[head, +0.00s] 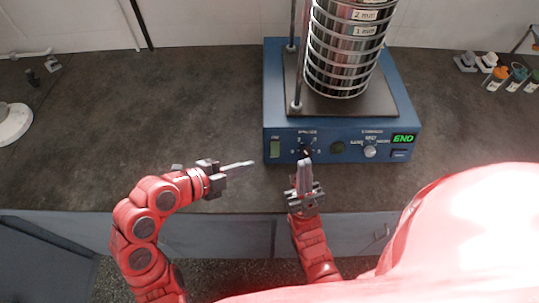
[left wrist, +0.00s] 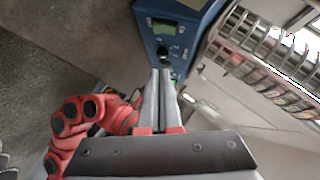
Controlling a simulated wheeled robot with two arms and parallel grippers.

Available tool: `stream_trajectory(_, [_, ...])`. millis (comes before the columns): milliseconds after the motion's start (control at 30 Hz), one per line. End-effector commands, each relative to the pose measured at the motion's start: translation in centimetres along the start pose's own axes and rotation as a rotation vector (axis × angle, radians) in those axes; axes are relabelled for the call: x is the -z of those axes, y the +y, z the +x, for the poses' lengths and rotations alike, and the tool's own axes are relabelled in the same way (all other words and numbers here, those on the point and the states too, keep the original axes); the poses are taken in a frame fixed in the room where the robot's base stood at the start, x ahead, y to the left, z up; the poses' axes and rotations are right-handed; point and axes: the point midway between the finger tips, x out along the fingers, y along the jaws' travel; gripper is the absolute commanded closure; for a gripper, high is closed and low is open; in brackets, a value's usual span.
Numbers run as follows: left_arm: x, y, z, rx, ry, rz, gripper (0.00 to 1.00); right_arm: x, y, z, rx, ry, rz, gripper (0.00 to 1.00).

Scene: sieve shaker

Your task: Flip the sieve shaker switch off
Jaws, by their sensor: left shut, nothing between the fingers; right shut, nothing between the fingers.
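The blue sieve shaker (head: 342,133) stands on the counter, with a lit green END display (head: 404,139) at the right of its front panel. A green rectangular element (head: 275,147) sits at the panel's left end; I cannot tell whether it is the switch. It also shows in the left wrist view (left wrist: 165,28). A dark knob (head: 306,152) and a silver knob (head: 370,151) are to its right. My left gripper (head: 252,163) is shut and empty, just off the panel's lower left. My right gripper (head: 304,162) is shut at the dark knob; contact is unclear.
A stack of metal sieves (head: 345,50) rises from the shaker's plate beside upright rods. Small coloured bottles (head: 518,74) stand far right, and a round white object (head: 14,122) far left. The counter (head: 130,115) left of the shaker is mostly clear.

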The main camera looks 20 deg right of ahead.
Motion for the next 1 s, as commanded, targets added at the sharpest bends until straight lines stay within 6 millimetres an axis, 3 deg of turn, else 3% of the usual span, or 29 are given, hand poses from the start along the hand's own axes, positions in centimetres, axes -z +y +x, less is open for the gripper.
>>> stream_trajectory(67, [-0.1,0.5,1.6,-0.002,0.005,0.004,1.0,-0.2,-0.1,-1.4,0.0,0.0,0.0,1.0])
stream_trajectory(433, [0.4,-0.1,9.1,-0.005,0.004,0.0,1.0,0.3,0.1,2.0,0.0,0.0,0.0,1.0])
stream_trajectory(700, [-2.3,-0.1,11.3,0.002,0.0,-0.002,1.0,0.4,0.1,2.2,0.0,0.0,0.0,1.0])
stream_trajectory(1000, [-2.8,-0.1,11.7,0.003,0.0,0.001,1.0,0.4,0.1,2.2,0.0,0.0,0.0,1.0])
